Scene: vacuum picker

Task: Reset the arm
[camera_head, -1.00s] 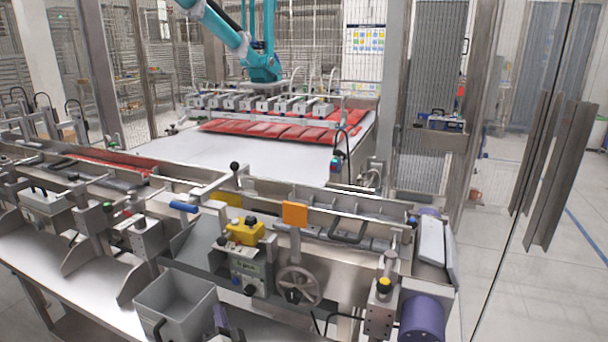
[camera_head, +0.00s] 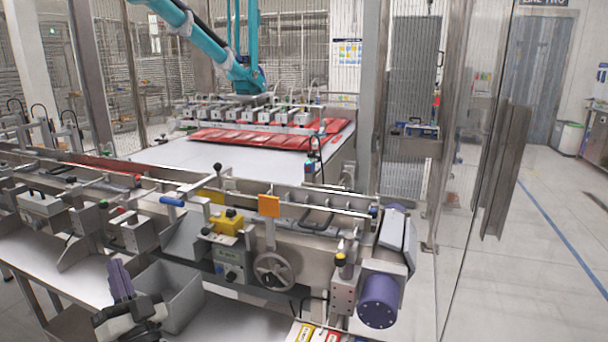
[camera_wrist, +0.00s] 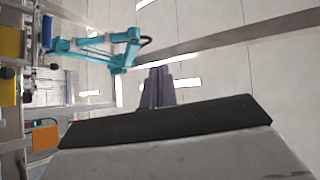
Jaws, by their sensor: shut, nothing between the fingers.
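My gripper (camera_head: 119,268) shows at the lower left of the head view, with its purple-grey fingers together and pointing up. It is in front of and left of the grey open bin (camera_head: 188,298) and holds nothing. In the wrist view my gripper (camera_wrist: 158,74) is shut at the middle, above a dark bar of my wrist. That view is turned on its side and shows mostly ceiling panels, with the teal robot arm (camera_wrist: 95,50) beyond.
A conveyor machine with a handwheel (camera_head: 273,271), yellow box (camera_head: 228,222), orange plate (camera_head: 268,206) and purple motor (camera_head: 380,300) stands ahead. Red packs (camera_head: 245,139) lie on the white table behind. A glass panel (camera_head: 465,180) stands right, with clear floor (camera_head: 545,270) beyond.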

